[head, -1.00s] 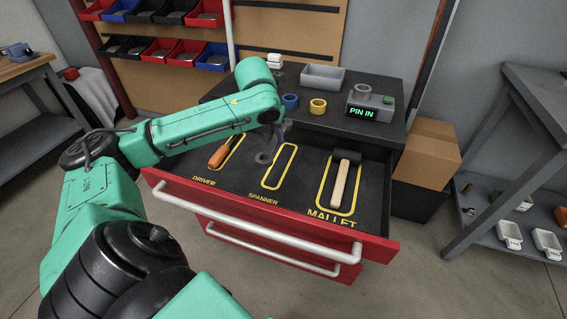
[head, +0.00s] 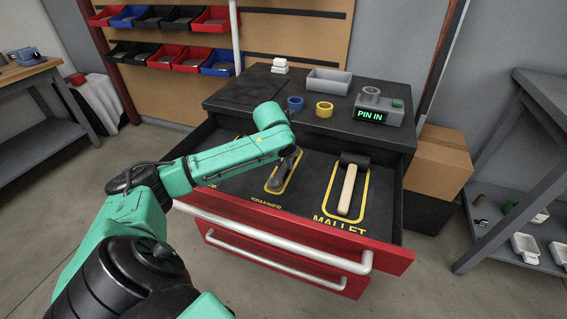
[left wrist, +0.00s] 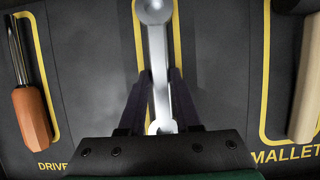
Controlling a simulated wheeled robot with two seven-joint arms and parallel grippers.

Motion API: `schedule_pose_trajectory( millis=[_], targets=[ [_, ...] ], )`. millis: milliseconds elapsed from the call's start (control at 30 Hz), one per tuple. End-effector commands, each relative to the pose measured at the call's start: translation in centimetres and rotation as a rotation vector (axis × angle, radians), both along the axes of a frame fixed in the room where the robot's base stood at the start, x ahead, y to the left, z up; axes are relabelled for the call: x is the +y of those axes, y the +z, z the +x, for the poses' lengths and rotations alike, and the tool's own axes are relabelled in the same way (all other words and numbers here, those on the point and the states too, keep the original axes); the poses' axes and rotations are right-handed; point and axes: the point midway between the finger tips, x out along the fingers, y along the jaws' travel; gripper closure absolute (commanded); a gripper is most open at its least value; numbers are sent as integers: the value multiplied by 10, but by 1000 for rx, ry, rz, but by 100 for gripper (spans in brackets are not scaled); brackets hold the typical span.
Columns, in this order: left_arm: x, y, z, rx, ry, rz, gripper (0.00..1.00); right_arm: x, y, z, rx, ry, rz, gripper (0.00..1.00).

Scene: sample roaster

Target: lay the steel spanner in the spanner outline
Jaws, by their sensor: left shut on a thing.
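The steel spanner (left wrist: 157,50) is held in my left gripper (left wrist: 158,88), whose two dark fingers are shut on its shaft. In the left wrist view it runs lengthwise along the yellow spanner outline (left wrist: 139,30), with its ring end near the far end of the outline. In the head view the spanner (head: 274,184) and left gripper (head: 288,160) are over the outline (head: 290,178) in the open drawer. My arm hides part of them. I cannot tell whether the spanner touches the drawer floor. My right gripper is not in view.
A mallet (head: 347,190) lies in its outline to the right. An orange-handled screwdriver (left wrist: 31,115) lies in its outline to the left. The red drawer front (head: 300,239) stands at the near side. Tape rolls and a PIN IN device (head: 378,108) stand on the cabinet top.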

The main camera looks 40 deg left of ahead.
Motion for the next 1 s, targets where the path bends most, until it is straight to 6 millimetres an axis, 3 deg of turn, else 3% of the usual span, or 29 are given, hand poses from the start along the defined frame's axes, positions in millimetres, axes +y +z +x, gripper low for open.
schedule_pose_trajectory(
  millis=[67, 100, 167, 567, 667, 1000],
  targets=[
    [0, -1, 0, 0, 0, 1, 100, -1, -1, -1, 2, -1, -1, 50],
    [0, -2, 0, 2, 0, 0, 57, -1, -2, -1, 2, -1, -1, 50],
    [0, -2, 0, 1, 0, 1, 38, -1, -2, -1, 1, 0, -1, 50],
    [0, 4, -1, -1, 0, 1, 38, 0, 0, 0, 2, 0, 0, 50],
    [-1, 20, -6, -1, 1, 2, 38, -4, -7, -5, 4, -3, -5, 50],
    [-12, 99, -38, -1, 1, 3, 38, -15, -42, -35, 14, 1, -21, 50]
  ],
)
